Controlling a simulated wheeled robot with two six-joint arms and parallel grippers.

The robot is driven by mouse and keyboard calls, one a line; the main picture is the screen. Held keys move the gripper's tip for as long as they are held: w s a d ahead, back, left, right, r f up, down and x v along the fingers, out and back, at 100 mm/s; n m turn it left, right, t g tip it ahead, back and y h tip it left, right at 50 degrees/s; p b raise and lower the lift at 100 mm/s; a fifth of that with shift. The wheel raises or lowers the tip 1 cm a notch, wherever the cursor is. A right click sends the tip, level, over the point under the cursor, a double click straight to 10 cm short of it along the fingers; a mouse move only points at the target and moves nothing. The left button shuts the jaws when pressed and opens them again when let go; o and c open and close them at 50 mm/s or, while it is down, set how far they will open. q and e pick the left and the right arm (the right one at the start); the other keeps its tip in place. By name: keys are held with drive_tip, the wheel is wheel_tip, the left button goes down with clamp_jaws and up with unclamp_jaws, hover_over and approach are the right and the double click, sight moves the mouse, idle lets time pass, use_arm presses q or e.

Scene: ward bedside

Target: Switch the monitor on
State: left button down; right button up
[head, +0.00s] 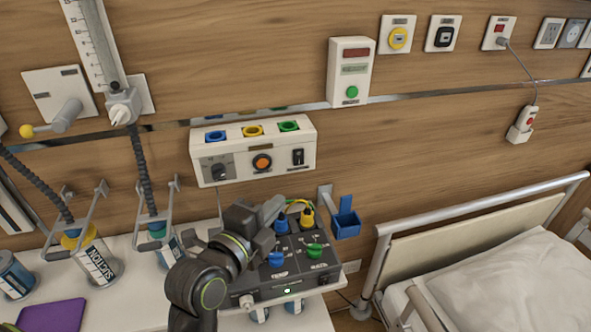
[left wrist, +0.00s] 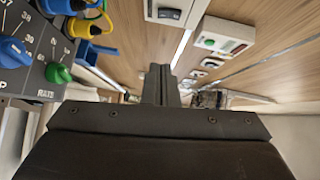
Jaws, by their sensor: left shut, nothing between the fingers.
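No screen marks a monitor clearly. A white wall unit (head: 247,135) has blue, yellow and green sockets on top. Its front has a dark knob (head: 219,171), an orange knob (head: 262,162) and a black rocker switch (head: 298,157). The rocker also shows at the top of the left wrist view (left wrist: 170,14). Below it, a black console (head: 290,275) carries blue and green knobs and a small lit spot. My left gripper (head: 277,206) is shut and empty, below the wall unit and over the console's back. Its fingers (left wrist: 161,82) touch nothing that I can see. My right gripper is out of view.
A white box with a green button (head: 352,92) hangs on the wall at upper right. A blue holder (head: 345,222) and the bed rail (head: 480,207) stand right of the console. Suction jars (head: 97,264) and a purple item (head: 52,315) are at left.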

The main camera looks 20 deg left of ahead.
use_arm(q)
drive_tip(key=p, duration=0.3)
approach(304, 162)
drive_tip(key=w+d, duration=0.3)
drive_tip(key=shift+w+a+f+p, duration=0.15)
drive_tip(key=shift+w+a+p, duration=0.1)
drive_tip(key=shift+w+a, duration=0.35)
drive_tip(key=shift+w+a+f+p, duration=0.25)
drive_tip(key=shift+w+a, duration=0.1)
drive_tip(key=shift+w, duration=0.4)
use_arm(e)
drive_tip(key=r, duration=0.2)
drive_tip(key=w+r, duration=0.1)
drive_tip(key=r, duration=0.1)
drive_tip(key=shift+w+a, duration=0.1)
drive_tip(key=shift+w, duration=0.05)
